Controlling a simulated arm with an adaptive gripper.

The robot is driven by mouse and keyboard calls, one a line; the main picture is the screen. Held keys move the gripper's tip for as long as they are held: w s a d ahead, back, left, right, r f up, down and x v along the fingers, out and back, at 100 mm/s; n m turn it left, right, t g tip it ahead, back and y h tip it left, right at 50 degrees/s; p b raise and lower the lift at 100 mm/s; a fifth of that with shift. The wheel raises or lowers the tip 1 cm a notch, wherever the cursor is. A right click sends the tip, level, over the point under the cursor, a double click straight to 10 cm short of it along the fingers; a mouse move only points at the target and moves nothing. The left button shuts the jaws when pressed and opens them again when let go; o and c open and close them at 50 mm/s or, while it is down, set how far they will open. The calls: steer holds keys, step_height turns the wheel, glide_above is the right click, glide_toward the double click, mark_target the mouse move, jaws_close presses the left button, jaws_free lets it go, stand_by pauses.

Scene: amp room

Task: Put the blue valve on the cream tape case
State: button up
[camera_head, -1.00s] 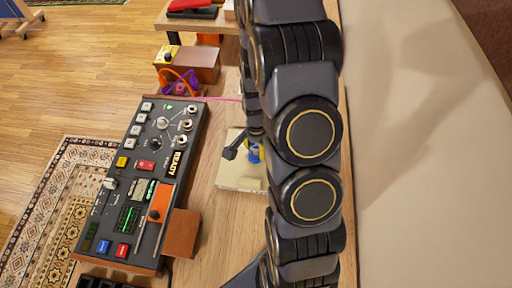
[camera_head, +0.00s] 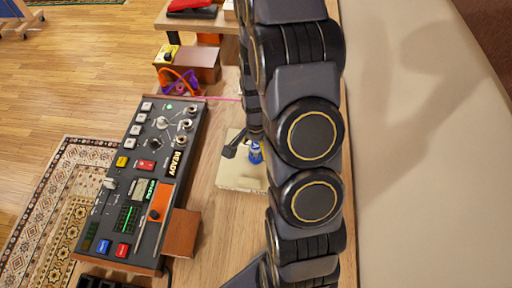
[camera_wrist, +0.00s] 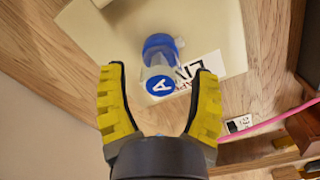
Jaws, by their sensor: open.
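The blue valve (camera_head: 255,153), with a white "A" on a blue disc, sits on the cream tape case (camera_head: 232,176). In the wrist view the valve (camera_wrist: 159,46) shows its blue body and a pale middle, over the cream case (camera_wrist: 100,32) and beside its printed white label. My gripper (camera_wrist: 160,76) is open, with its yellow-padded fingers on either side of the valve's near end. A visible gap separates each finger from the valve, and nothing is held. In the head view my arm hides part of the gripper and the case's right side.
The control console (camera_head: 140,180) stands left of the case, with an orange-brown block (camera_head: 181,234) at its lower right. Purple and orange cables (camera_head: 182,82) lie behind it, and a pink cable (camera_wrist: 268,119) runs nearby. Bare wooden tabletop (camera_head: 222,215) lies in front of the case.

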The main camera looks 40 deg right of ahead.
mark_target(256, 146)
step_height(256, 146, up, 11)
steer(key=s+a+r+n+g, duration=0.1)
steer(key=s+a+r+n, duration=1.2)
steer(key=s+n, duration=0.3)
steer(key=shift+s+a+g, duration=0.3)
steer(key=shift+a, duration=0.55)
